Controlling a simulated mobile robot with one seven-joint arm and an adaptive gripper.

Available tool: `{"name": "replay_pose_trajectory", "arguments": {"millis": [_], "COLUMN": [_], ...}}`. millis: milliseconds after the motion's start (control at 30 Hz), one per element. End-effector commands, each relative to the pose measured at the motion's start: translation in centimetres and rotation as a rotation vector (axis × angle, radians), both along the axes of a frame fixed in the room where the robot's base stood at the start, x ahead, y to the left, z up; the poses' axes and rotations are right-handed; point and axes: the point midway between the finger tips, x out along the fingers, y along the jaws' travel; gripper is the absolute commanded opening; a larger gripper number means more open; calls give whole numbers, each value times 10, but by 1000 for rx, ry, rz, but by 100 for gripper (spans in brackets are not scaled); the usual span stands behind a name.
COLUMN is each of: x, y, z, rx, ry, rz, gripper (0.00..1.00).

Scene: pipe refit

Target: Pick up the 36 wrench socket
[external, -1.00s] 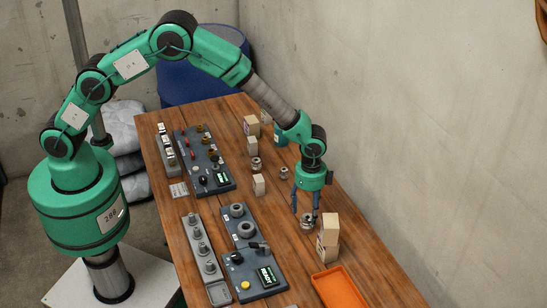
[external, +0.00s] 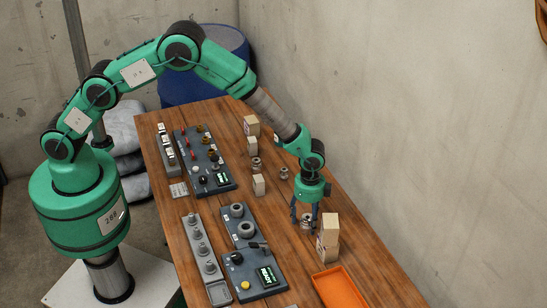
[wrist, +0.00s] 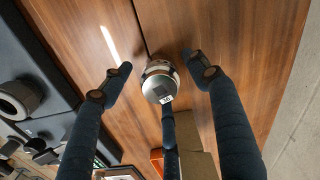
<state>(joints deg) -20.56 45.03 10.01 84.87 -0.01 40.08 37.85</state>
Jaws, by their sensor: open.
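A metal wrench socket (external: 306,222) stands on the table.
Stacked wooden blocks (external: 328,238) stand close to the right of the socket. An orange tray (external: 338,290) lies in front. Two other sockets (external: 256,163) (external: 284,173) stand farther back. A dark panel with fittings (external: 252,257) lies to the left. The wall runs along the right.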

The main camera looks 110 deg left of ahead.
Motion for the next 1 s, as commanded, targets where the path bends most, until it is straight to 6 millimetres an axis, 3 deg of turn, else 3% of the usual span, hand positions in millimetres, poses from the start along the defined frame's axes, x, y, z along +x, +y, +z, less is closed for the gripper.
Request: {"name": "replay_pose_trajectory", "arguments": {"millis": [167, 467, 767, 1000], "x": [0, 0, 0, 1], "y": [0, 0, 0, 0], "z": [0, 0, 2, 15], "rx": [0, 0, 1, 1], "ry": [0, 0, -1, -3], "rz": [0, 0, 0, 0], "gripper": [60, 2, 2, 2]}}
